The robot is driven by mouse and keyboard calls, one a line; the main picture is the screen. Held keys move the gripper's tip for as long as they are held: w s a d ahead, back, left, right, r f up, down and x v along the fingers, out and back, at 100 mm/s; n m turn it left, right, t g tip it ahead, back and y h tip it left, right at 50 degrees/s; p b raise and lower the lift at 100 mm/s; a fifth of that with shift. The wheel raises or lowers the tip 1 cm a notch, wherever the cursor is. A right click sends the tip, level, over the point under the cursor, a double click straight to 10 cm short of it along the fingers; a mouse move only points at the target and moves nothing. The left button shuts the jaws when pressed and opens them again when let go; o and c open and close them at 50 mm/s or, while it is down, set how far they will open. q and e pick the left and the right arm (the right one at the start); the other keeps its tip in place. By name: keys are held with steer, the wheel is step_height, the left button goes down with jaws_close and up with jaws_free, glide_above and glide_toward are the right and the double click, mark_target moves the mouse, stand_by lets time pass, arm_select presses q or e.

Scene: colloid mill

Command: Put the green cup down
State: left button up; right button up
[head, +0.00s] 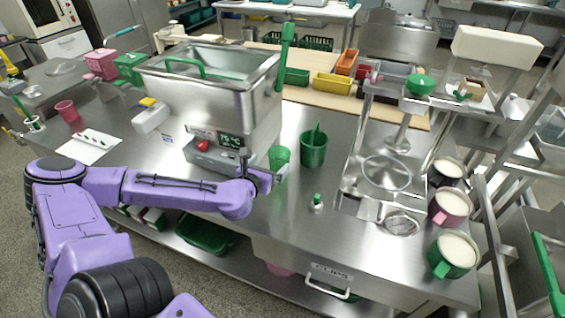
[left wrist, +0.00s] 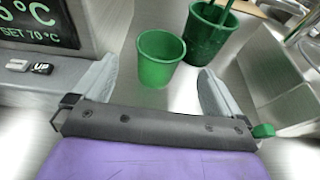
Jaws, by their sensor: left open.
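The small green cup (head: 279,158) stands upright on the steel counter, just beyond my left gripper (head: 266,176). In the left wrist view the cup (left wrist: 160,62) is upright and looks empty, with its open rim up. The left gripper's two fingers (left wrist: 158,78) are spread wide to either side of the line to the cup. There is a visible gap between each finger and the cup. The cup's lower front is partly hidden by the gripper in the head view. My right gripper is not in view.
A larger green container (head: 314,150) with a utensil stands right beside the cup. The mill's hopper (head: 210,95) and display box (head: 222,152) are at left. A small green-topped bottle (head: 317,203) stands in front. Filled mugs (head: 452,252) line the right edge.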

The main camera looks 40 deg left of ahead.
mark_target(274, 160)
arm_select(q)
steer(key=x, duration=0.3)
steer(key=shift+w+a+f+b, duration=0.2)
steer(key=shift+a+f+b, duration=0.05)
steer(key=shift+b, duration=0.15)
steer(key=x, duration=0.5)
steer(key=shift+w+d+r, duration=0.15)
steer(key=shift+w+r, duration=0.15)
steer(key=shift+r, duration=0.05)
steer(key=shift+s+r, duration=0.1)
steer(key=shift+c, duration=1.2)
steer(key=c, duration=0.9)
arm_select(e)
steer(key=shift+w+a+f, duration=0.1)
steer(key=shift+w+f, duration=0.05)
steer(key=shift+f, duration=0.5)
arm_select(q)
steer(key=shift+r, duration=0.1)
